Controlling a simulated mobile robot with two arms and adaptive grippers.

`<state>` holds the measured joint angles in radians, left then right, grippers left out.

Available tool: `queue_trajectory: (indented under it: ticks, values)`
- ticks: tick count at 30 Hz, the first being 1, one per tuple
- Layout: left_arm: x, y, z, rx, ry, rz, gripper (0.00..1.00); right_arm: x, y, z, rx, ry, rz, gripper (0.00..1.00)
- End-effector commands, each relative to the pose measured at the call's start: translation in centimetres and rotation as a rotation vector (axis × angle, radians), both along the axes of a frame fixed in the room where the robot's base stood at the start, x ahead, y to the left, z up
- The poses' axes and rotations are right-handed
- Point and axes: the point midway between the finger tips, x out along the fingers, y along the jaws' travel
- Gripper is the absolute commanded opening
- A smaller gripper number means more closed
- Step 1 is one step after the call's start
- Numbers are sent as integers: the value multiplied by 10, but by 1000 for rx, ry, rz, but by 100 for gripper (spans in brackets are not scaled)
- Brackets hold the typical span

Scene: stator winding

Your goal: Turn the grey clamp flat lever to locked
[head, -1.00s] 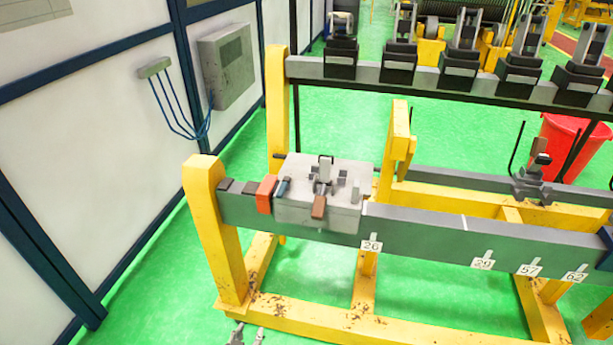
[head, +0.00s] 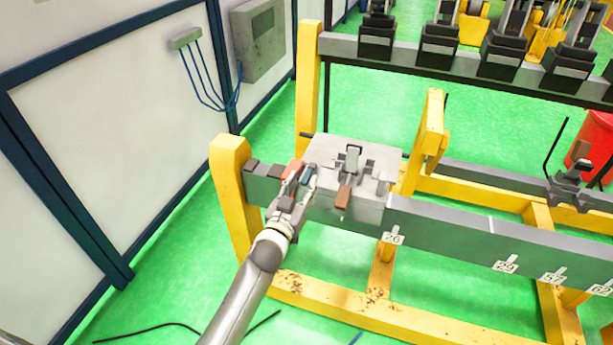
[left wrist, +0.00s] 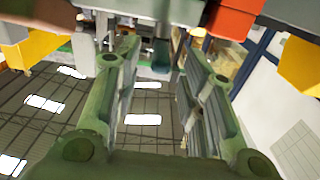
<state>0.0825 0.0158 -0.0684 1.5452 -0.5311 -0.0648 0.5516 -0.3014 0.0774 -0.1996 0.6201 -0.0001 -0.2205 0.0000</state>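The grey clamp block (head: 330,205) sits on the left end of the grey beam (head: 440,222). On top are an upright grey handle (head: 352,158), a brown-tipped lever (head: 343,197) and a short blue-grey lever (head: 306,175) at its left edge. I cannot tell which of these is the flat lever. My left gripper (head: 297,182) is at the block's left front, beside the blue-grey lever; contact cannot be told. In the left wrist view its two fingers (left wrist: 160,65) stand apart, with nothing clearly between them. My right gripper is not in view.
An orange-red block (head: 292,169) is next to the gripper, partly hidden; it also shows in the left wrist view (left wrist: 232,20). A yellow post (head: 228,165) stands at left. Several dark clamps line the rear rail (head: 455,63).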

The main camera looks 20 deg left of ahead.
Motion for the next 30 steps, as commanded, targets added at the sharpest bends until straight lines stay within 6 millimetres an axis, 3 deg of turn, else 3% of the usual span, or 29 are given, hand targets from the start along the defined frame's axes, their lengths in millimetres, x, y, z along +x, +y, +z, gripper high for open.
queue_trajectory:
  ticks: [7,19,28,30]
  values:
    - [29,-1,0,0,-1,0,38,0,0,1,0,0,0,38]
    - [35,-1,0,0,0,-1,38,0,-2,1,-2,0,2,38]
    - [35,-1,0,0,0,-1,0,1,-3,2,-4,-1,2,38]
    - [35,-1,0,0,1,-1,0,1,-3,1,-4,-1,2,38]
